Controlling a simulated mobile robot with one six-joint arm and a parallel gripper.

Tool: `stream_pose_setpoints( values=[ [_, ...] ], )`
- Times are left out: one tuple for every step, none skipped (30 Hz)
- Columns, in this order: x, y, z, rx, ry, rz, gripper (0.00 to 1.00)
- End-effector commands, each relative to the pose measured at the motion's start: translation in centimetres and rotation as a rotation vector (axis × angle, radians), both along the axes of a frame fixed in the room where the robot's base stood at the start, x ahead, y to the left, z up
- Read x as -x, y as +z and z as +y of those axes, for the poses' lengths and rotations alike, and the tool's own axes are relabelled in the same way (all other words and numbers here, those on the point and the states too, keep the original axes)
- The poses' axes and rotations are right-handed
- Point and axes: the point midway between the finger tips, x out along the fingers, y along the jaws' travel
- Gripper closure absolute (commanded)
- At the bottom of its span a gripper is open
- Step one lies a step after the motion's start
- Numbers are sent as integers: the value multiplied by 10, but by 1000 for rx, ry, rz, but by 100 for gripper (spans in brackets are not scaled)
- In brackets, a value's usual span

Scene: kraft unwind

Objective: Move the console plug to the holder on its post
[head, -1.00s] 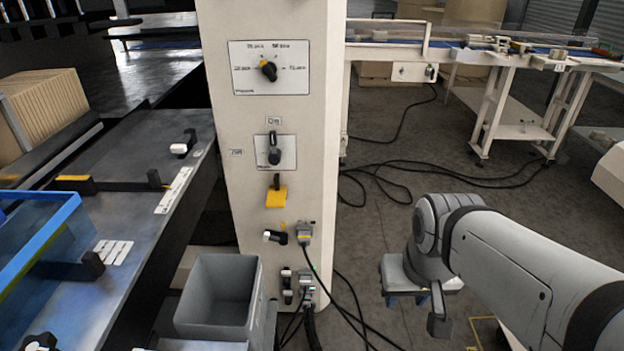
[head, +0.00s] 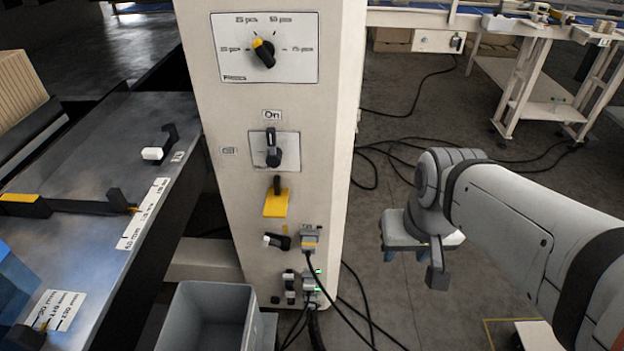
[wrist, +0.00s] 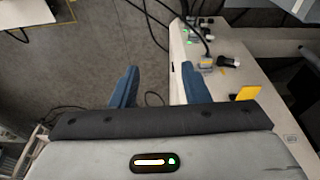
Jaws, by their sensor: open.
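A grey plug with a yellow band (head: 310,240) sits on the right side of the cream post, its black cable hanging down. It also shows in the wrist view (wrist: 206,65). A second grey plug (head: 309,284) sits lower, beside green lights. I cannot tell for certain which is the console plug or which fitting is the holder. My gripper (head: 415,255) is to the right of the post, apart from both plugs. In the wrist view its blue fingers (wrist: 160,85) are spread with nothing between them; the upper plug lies just beyond the right finger.
The post (head: 225,130) carries a dial (head: 263,52), an On switch (head: 273,150), a yellow tag (head: 276,203) and a black-and-white lever (head: 277,241). A grey bin (head: 207,318) stands at its foot. Dark table (head: 95,200) at left. Cables trail over the floor at right.

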Motion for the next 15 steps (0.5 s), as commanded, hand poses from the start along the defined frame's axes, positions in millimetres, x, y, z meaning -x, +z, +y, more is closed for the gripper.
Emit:
stream_pose_setpoints(
  values=[
    [-3, -6, 3, -5, 6, -6, 54],
    [-6, -11, 5, -11, 12, -14, 51],
    [-12, -20, 12, -22, 24, -31, 48],
    [-18, -28, 20, -33, 36, -47, 46],
    [-25, -38, 28, -47, 48, -68, 43],
    [-37, -52, 38, -68, 65, -103, 40],
    [-46, -65, 46, -85, 76, -131, 37],
    [-57, -78, 56, -103, 86, -163, 35],
    [-71, -95, 69, -127, 99, -210, 35],
    [-82, -108, 78, -144, 105, -247, 35],
    [-92, -121, 88, -160, 111, -284, 35],
    [-105, -138, 100, -178, 114, -333, 35],
    [-115, -150, 109, -189, 114, -370, 35],
    [-124, -162, 117, -197, 114, -407, 35],
    [-135, -178, 127, -206, 110, -455, 35]
  ],
)
